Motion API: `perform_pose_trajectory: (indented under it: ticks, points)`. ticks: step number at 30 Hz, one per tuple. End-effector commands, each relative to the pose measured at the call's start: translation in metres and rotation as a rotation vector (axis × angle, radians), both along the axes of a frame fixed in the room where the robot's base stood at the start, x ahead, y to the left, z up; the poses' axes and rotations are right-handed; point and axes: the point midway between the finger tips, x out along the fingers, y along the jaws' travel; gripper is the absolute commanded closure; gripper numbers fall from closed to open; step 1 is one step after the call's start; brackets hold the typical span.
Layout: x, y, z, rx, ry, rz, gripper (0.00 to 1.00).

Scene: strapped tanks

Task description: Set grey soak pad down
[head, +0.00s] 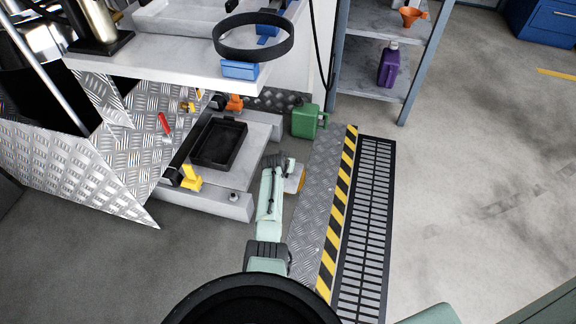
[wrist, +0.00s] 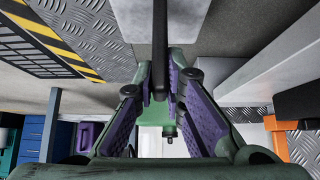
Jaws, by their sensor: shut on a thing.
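My gripper (wrist: 164,85) is shut on a thin dark grey piece, seen edge-on between the purple finger pads in the wrist view; I take it to be the grey soak pad (wrist: 160,40). In the head view my gripper (head: 291,172) hangs low beside the skid, left of the tread-plate strip. The pad cannot be made out clearly there. A pale grey flat slab (wrist: 130,18) shows beyond the pad in the wrist view. I cannot tell whether anything under the pad touches it.
A green jug (head: 309,121) stands beyond my gripper. The skid with a black tray (head: 218,142) is to the left. Tread plate (head: 315,195), a striped edge (head: 338,205) and a floor grate (head: 368,220) lie to the right. A bench (head: 170,75) overhangs upper left.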

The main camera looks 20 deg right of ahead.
Motion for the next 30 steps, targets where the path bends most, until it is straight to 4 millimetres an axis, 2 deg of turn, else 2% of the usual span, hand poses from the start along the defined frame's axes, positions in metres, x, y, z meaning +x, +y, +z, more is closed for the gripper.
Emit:
perform_pose_trajectory:
  ticks: [3,6,13,18,19,27,30]
  points:
    - [-0.001,0.002,-0.023,0.001,0.001,0.0,1.0]
    - [-0.001,0.004,-0.033,0.0,0.001,-0.001,1.0]
    - [-0.001,0.004,-0.031,0.0,0.0,-0.002,1.0]
    - [-0.001,0.004,-0.036,0.0,0.0,-0.002,1.0]
    - [-0.002,0.004,-0.035,0.001,0.001,-0.002,0.88]
    - [-0.002,0.004,-0.035,0.001,0.001,-0.002,0.7]
    - [-0.002,0.004,-0.035,0.001,0.001,-0.002,0.69]
